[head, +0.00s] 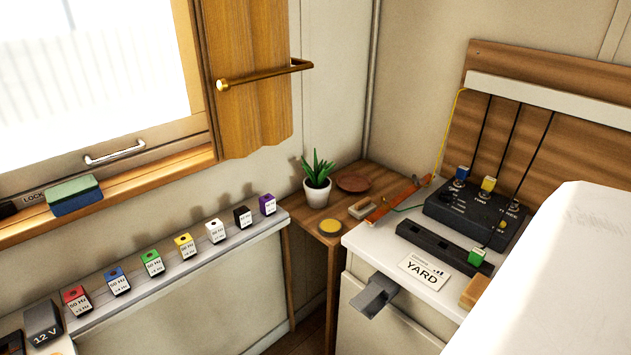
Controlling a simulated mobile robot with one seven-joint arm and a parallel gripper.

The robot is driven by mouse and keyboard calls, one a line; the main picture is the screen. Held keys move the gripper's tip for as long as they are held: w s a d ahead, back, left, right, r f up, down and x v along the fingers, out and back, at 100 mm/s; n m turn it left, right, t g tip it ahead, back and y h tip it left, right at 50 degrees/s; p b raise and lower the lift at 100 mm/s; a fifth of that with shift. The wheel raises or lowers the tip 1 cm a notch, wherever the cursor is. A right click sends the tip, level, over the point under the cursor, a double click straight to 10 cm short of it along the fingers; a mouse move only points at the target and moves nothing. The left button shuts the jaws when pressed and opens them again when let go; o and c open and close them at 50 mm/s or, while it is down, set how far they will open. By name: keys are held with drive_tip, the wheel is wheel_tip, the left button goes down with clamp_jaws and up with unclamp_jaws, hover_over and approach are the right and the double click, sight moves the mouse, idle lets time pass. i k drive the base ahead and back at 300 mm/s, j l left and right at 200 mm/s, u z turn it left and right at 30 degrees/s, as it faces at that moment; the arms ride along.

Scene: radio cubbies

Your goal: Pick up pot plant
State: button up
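The pot plant (317,192) has spiky green leaves in a small white pot. It stands upright on a small wooden corner table (350,207) near the middle of the head view. A reddish-brown saucer (352,183) lies to its right, apart from it. A round yellow-topped tin (329,227) is in front of it. I cannot see my gripper in this view, and nothing is touching the plant.
A white cabinet (400,322) with a projecting grey piece (375,295) stands in front. A ledge (180,277) carries several coloured blocks. A wooden panel (248,80) with a brass bar hangs above left.

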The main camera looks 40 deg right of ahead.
sight(317, 187)
drive_tip(key=z, duration=1.15)
drive_tip(key=i+j+z, duration=0.1)
drive_tip(key=j+z, duration=0.2)
drive_tip(key=i+j+z, duration=0.15)
drive_tip(key=z, duration=0.2)
drive_tip(key=j, duration=0.3)
drive_tip(key=k+j, duration=0.15)
drive_tip(key=j, duration=0.15)
drive_tip(key=i+l, duration=0.15)
drive_tip(key=i, duration=0.25)
drive_tip(key=j, duration=0.5)
